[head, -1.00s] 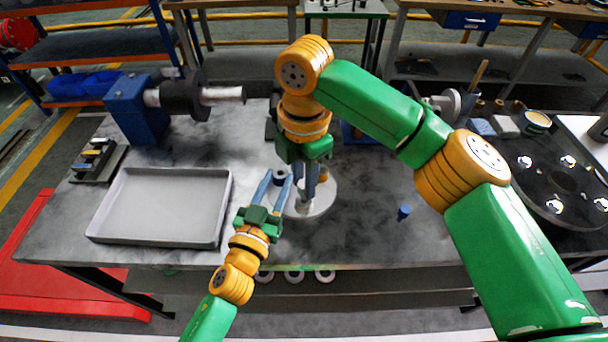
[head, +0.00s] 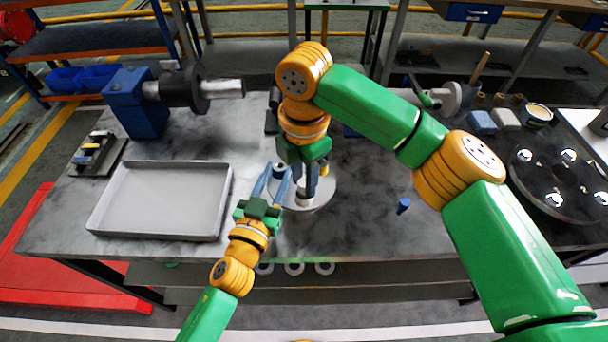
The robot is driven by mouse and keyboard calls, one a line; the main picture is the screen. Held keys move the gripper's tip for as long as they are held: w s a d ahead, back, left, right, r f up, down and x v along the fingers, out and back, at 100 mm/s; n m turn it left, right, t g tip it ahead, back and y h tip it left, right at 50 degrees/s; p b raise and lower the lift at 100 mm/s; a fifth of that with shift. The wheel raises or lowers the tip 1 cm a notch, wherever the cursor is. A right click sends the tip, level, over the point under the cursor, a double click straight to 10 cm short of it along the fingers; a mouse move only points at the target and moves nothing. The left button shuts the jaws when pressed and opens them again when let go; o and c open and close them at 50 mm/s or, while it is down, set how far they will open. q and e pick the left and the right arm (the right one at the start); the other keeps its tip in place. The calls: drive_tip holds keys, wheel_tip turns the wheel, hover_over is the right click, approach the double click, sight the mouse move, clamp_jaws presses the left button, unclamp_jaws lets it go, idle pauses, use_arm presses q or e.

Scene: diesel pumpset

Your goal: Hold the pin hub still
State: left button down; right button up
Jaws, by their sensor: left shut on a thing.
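The pin hub (head: 281,168) looks like a small grey cylinder with a dark hole in its top. It stands at the left edge of a round pale disc (head: 322,196) on the workbench. My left gripper (head: 277,176) reaches up from the lower left. Its two blue fingers lie on either side of the hub, shut on it. My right gripper (head: 307,190) points down over the disc, just right of the hub.
A grey empty tray (head: 160,235) lies left of my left gripper. A blue machine with a shaft (head: 137,110) stands behind it. A small blue peg (head: 403,205) stands to the right. A dark round plate (head: 540,190) is at far right. The bench's front middle is clear.

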sight(304, 182)
drive_tip(key=o, duration=0.3)
wheel_tip(304, 182, up, 12)
idle(0.3)
use_arm(q)
drive_tip(key=shift+c, duration=2.1)
unclamp_jaws()
drive_tip(key=shift+s, duration=0.15)
